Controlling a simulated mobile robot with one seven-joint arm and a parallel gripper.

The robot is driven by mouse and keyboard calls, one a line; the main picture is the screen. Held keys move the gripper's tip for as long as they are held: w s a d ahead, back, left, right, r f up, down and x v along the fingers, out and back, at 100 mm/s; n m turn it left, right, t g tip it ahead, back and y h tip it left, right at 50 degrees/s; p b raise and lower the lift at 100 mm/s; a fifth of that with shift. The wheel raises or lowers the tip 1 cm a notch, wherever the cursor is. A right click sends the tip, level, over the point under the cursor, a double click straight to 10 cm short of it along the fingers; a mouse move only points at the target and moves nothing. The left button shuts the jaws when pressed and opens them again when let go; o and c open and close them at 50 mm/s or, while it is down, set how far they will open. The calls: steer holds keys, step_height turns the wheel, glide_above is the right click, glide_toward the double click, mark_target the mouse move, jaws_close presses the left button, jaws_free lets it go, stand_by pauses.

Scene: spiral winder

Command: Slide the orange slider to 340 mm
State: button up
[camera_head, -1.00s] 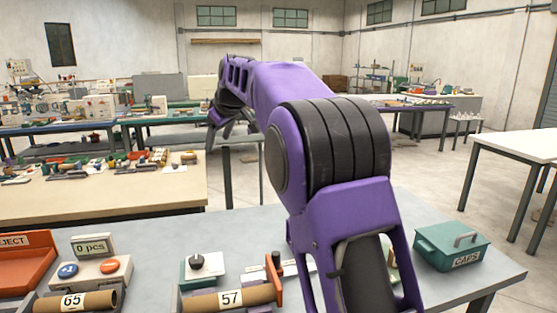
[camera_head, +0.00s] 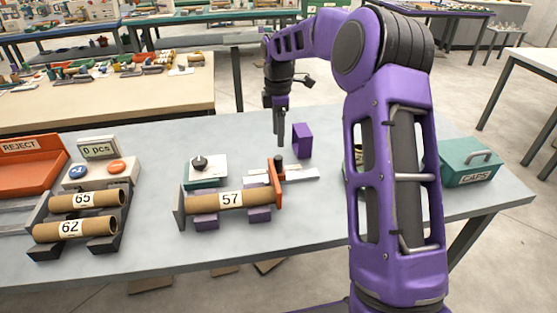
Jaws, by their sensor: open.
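The orange slider (camera_head: 276,182) is an upright orange plate with a black knob on top. It stands at the right end of a cardboard tube labelled 57 (camera_head: 230,200), on a pale rail (camera_head: 300,175) that runs on to the right. The tube lies on purple supports, with a dark end plate at its left. Any scale marks on the rail are too small to read. My gripper (camera_head: 281,138) points down just behind and above the slider's knob. It is open and holds nothing that I can see. Its fingers appear nearly in line, and their gap is hard to see.
A purple block (camera_head: 302,140) stands right of my gripper. A teal box with a knob (camera_head: 205,170) is behind the tube. Tubes 65 (camera_head: 85,199) and 62 (camera_head: 70,228) lie in a dark rack at left. A green CAPS box (camera_head: 470,163) stands at right, beyond my arm.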

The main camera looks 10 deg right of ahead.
mark_target(278, 157)
step_height(278, 157, down, 10)
steer(key=shift+r+b, duration=0.25)
steer(key=shift+b, duration=0.25)
jaws_close()
stand_by(1.1)
